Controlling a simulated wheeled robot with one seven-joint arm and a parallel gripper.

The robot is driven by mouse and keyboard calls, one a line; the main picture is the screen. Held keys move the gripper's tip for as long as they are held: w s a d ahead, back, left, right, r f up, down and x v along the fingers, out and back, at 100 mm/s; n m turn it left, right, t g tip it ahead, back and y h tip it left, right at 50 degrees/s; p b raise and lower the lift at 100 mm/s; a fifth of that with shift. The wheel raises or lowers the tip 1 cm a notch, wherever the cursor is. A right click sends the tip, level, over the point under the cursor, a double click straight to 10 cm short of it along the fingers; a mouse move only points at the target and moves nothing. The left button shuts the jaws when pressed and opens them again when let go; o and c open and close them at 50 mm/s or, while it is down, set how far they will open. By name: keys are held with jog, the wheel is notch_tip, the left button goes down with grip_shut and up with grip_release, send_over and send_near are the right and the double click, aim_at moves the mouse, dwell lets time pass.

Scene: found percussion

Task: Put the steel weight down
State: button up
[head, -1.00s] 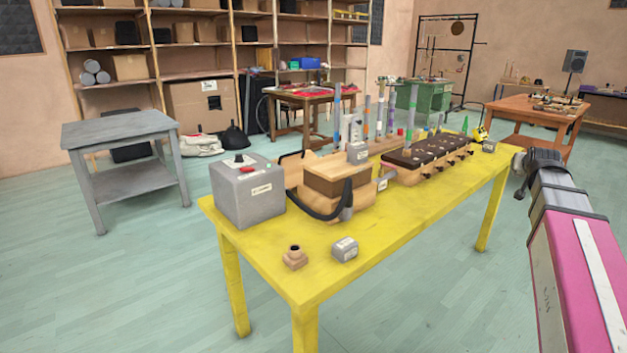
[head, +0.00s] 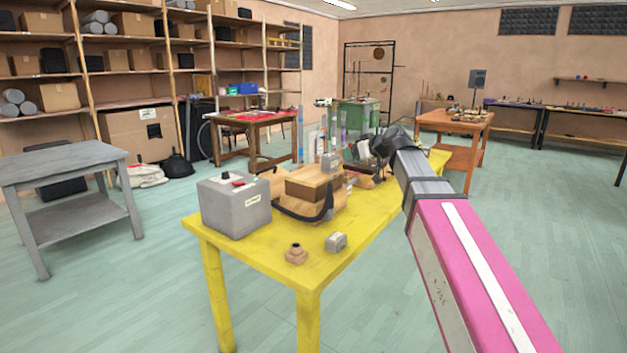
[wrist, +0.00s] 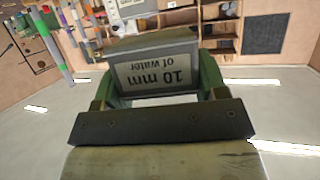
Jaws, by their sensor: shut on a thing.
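In the wrist view, my gripper (wrist: 157,92) is shut on the steel weight (wrist: 155,52), a grey block. Its white label reads "10 mm of water" upside down, between the green fingers. In the head view, my gripper (head: 378,148) is over the far part of the yellow table (head: 262,252); the arm and wrist hide the held weight there. Another grey labelled weight (head: 336,242) sits at the table's near end, and a similar one (head: 331,162) shows behind the wooden box with a black strap (head: 313,190).
A grey box (head: 235,205) and a small wooden socket (head: 297,254) stand on the yellow table. Clear upright tubes (head: 301,135) rise behind the wooden box. A grey side table (head: 60,162) is at left. Yellow surface is bare around the near weight.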

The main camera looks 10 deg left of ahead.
jog(key=s+a+r+n+g+y, duration=0.2)
jog(key=s+a+r+n+g, duration=0.15)
jog(key=a, duration=0.25)
send_over(314, 178)
jog(key=shift+m, duration=0.25)
notch_tip(314, 178, down, 7)
jog(key=shift+f, duration=0.1)
jog(key=shift+f+t, duration=0.35)
jog(key=shift+f, duration=1.65)
jog(key=o, duration=1.1)
jog(key=shift+f, duration=0.1)
jog(key=v, duration=1.2)
jog(key=shift+r, duration=0.3)
